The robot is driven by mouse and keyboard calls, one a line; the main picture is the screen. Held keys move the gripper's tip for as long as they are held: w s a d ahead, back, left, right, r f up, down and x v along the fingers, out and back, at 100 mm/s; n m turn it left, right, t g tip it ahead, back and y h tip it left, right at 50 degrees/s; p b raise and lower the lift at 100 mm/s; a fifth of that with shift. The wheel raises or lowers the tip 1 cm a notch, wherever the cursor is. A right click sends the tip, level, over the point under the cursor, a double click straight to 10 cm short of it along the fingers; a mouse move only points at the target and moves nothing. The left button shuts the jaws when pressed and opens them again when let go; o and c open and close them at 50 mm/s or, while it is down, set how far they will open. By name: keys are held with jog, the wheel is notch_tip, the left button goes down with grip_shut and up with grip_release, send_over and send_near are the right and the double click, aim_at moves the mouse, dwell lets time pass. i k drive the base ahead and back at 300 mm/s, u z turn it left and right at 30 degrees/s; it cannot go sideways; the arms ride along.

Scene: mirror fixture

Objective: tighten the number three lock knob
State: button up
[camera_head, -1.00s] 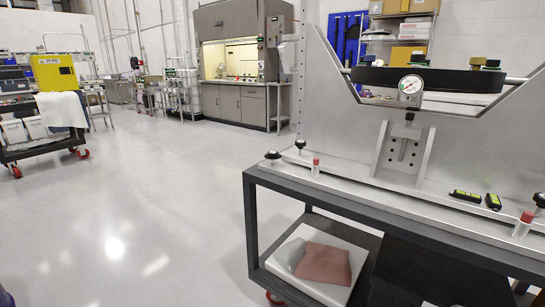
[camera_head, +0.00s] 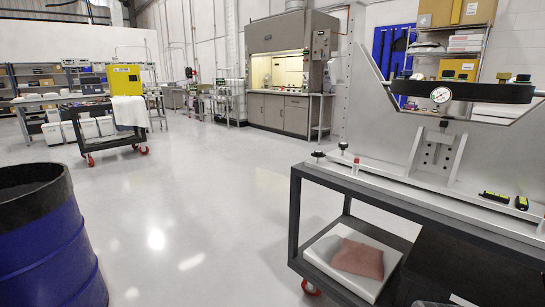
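The mirror fixture (camera_head: 385,125) stands on a dark-framed cart at the right. A dark round mirror disc (camera_head: 465,92) is held in its upper cut-out, with a dial gauge (camera_head: 441,95) on its front. Two black lock knobs show at the fixture's left foot: one at the front (camera_head: 318,155) and one behind it (camera_head: 343,146). I cannot read any numbers on the knobs, so I cannot tell which is number three. A red-topped post (camera_head: 356,163) stands beside them. My gripper is not in view.
The cart's dark frame (camera_head: 296,220) has a lower shelf with a white tray and reddish cloth (camera_head: 358,258). A blue drum (camera_head: 47,240) stands at near left. Another cart (camera_head: 100,142) stands farther back. The pale floor (camera_head: 190,200) between is clear.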

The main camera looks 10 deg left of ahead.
aim_at(318, 154)
jog(key=u, duration=1.75)
jog(key=i, duration=1.95)
jog(key=z, duration=0.55)
